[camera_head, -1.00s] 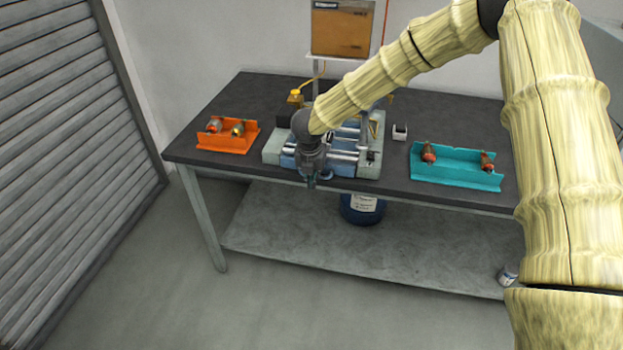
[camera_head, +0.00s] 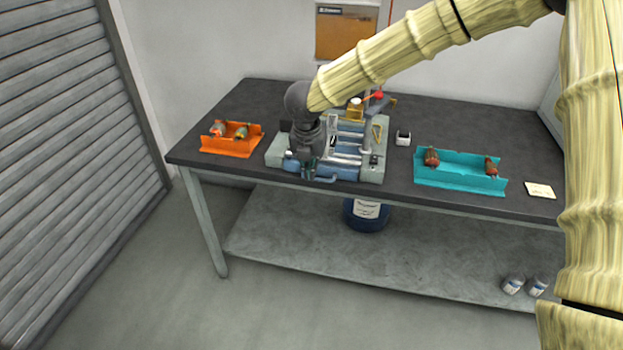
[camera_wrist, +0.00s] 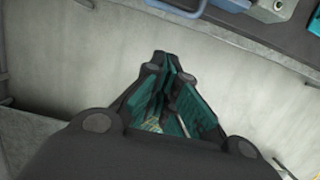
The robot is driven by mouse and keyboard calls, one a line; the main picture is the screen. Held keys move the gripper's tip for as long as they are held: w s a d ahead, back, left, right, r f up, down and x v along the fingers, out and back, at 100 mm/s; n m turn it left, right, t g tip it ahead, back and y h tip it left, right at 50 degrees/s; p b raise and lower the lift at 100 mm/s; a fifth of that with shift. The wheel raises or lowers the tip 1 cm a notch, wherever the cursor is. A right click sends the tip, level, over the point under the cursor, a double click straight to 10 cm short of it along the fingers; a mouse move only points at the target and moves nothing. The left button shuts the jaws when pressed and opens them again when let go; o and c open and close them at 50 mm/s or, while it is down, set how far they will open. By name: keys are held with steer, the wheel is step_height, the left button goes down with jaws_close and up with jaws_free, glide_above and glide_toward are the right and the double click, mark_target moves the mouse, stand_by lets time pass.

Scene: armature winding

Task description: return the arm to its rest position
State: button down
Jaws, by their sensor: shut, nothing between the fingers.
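My gripper (camera_head: 308,172) hangs at the front of the winding machine (camera_head: 374,150) in the head view, pointing down. In the wrist view my gripper (camera_wrist: 165,65) shows its dark fingers with green inner pads brought together at the tips, with nothing between them. Below the fingers the wrist view shows a pale grey surface. A blue and grey part of the machine (camera_wrist: 235,5) shows at the top edge of that view, apart from the fingers. My arm comes in from the upper right over the table and hides part of the back wall.
An orange tray (camera_head: 228,151) with armatures is on the dark table (camera_head: 240,100) at left. A teal tray (camera_head: 460,180) with two armatures is at right. A small white-grey block (camera_head: 403,138) and a pale card (camera_head: 540,190) lie nearby. A blue drum (camera_head: 366,216) stands below.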

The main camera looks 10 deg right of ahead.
steer(key=s+d+f+n+h, duration=0.1)
steer(key=s+d+f+n, duration=0.2)
steer(key=s+f+n, duration=0.35)
steer(key=s+d+f+n+t+h, duration=0.1)
steer(key=s+d+f+n, duration=0.15)
steer(key=f+n, duration=0.65)
steer(key=s+d+f+n, duration=0.2)
steer(key=s+f+n, duration=0.3)
steer(key=f, duration=0.5)
steer(key=s+f+n+g+y, duration=0.1)
steer(key=s+f+n, duration=0.2)
steer(key=s+n, duration=0.3)
steer(key=s+d+f+n+g+y, duration=0.1)
steer(key=s+f+n, duration=0.3)
steer(key=s, duration=1)
steer(key=s+d+f+n+g+y, duration=0.1)
steer(key=s+f+n, duration=0.2)
steer(key=s+n, duration=0.6)
steer(key=shift+s+f+n, duration=0.35)
steer(key=shift+s, duration=0.45)
